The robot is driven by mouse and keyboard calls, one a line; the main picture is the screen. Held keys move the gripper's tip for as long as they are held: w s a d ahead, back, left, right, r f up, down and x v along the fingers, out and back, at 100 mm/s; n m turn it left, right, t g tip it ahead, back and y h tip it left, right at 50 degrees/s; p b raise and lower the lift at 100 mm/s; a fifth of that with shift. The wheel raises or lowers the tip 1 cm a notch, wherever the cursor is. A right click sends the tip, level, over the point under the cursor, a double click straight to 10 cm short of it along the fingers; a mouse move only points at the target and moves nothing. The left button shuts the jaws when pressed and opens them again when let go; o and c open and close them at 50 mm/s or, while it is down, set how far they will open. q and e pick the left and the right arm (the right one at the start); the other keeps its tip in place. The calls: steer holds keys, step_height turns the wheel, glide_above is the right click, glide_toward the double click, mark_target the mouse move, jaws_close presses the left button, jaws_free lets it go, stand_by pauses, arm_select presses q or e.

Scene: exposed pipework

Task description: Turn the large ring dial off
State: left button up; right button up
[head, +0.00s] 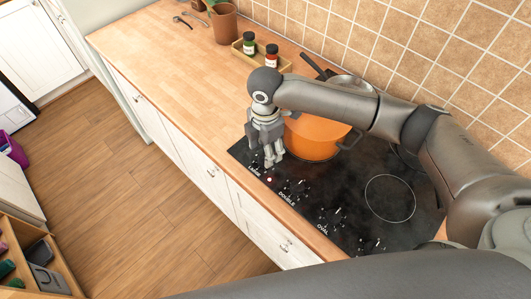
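The black cooktop (365,235) has printed labels and small dials along its front left edge. The LARGE label (254,171) is at the far end of that row. My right gripper (271,162) points down just above the cooktop beside this label, and its fingers cover the dial area there. Whether it touches the dial, and the dial's setting, cannot be seen. Its fingers look close together, but whether they are shut is unclear. A small white dot (269,180) shows just in front of it. My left gripper is out of view.
An orange pot (315,138) stands close behind the gripper, with a pan (345,82) beyond it. The DOUBLE (287,198) and OVAL (322,229) dials lie nearer. A tray of jars (260,57) stands by the tiled wall. The wooden counter (170,75) is mostly clear.

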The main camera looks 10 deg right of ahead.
step_height(320, 180, up, 8)
steer(key=shift+r, duration=0.15)
stand_by(0.6)
